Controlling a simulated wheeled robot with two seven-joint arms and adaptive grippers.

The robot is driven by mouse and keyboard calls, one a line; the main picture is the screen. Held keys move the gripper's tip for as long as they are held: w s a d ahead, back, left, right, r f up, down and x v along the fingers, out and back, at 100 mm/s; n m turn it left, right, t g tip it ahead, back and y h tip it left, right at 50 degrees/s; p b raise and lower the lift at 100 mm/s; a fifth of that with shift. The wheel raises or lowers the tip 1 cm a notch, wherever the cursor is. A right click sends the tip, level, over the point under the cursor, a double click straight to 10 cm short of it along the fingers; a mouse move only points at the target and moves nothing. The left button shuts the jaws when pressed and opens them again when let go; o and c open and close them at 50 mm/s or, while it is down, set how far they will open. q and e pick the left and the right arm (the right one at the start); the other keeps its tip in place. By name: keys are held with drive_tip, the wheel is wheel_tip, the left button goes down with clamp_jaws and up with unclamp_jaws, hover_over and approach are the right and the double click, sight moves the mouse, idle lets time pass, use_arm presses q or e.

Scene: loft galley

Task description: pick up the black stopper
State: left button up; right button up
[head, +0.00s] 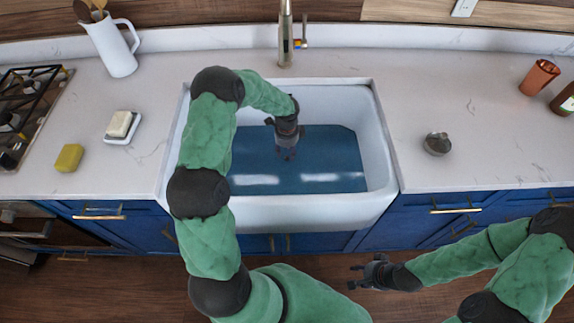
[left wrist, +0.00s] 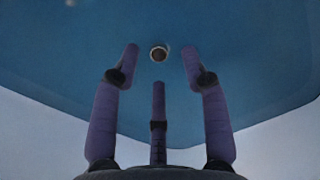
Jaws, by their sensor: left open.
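A small round dark spot with a pale rim (left wrist: 158,54) shows on the blue sink bottom, between the fingertips in the left wrist view. It may be the black stopper seated in the drain; I cannot tell for sure. In the head view my left gripper and arm hide that spot. My left gripper (head: 288,152) points down over the blue area inside the white sink (head: 384,165). Its three fingers (left wrist: 160,62) are spread open with nothing between them. My right gripper (head: 354,277) is in front of the cabinets, over the floor, with its fingers apart and empty.
A tap (head: 285,40) stands behind the sink. Right on the counter are a small metallic round object (head: 437,144) and a copper cup (head: 539,77). Left are a white pitcher (head: 113,48), a soap dish (head: 117,137), a yellow sponge (head: 69,158) and a hob (head: 30,100).

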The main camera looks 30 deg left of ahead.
sight(286, 157)
use_arm(q)
wheel_tip(286, 157, down, 5)
drive_tip(key=shift+f+b, duration=0.1)
drive_tip(key=shift+b, duration=1)
clamp_jaws()
